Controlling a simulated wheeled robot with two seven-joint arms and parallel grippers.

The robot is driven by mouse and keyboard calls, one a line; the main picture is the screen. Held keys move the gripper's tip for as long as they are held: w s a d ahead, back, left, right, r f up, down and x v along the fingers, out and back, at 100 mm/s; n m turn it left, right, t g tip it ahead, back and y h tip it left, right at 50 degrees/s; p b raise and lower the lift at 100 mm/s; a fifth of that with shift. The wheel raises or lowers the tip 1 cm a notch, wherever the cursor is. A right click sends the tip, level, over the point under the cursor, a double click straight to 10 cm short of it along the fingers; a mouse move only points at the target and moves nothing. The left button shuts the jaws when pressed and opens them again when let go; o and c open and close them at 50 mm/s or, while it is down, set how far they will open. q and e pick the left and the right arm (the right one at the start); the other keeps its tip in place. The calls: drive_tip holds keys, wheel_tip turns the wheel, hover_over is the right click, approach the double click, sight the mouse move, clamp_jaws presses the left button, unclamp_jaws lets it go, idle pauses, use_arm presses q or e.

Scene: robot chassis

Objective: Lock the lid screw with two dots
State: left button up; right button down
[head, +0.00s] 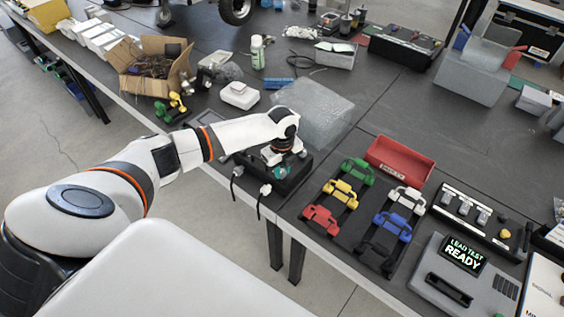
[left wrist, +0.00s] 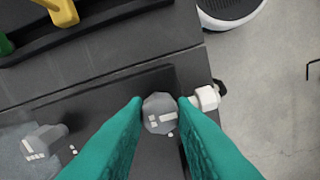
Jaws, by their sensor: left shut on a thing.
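My left gripper (head: 284,160) reaches down over a black box (head: 291,187) at the table's front edge. In the left wrist view its teal fingers (left wrist: 161,104) are shut on a grey faceted screw knob (left wrist: 160,113) with white marks on top. One small white dot shows on the dark lid (left wrist: 150,155) just below this knob. A second grey screw (left wrist: 43,142) with white marks stands at the left of the lid, with two small white dots beside it. My right gripper is not in view.
A white connector (left wrist: 207,97) sits right beside the right finger. A clear plastic cover (head: 318,112) lies behind the box. To the right are coloured clamp-like parts (head: 340,193) on a dark mat and a red bin (head: 400,165).

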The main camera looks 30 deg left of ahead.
sight(282, 171)
use_arm(q)
drive_tip(key=o, duration=1)
drive_tip(key=shift+r, duration=0.1)
wheel_tip(282, 171, up, 12)
drive_tip(key=b, duration=0.2)
drive_tip(key=shift+b, duration=0.35)
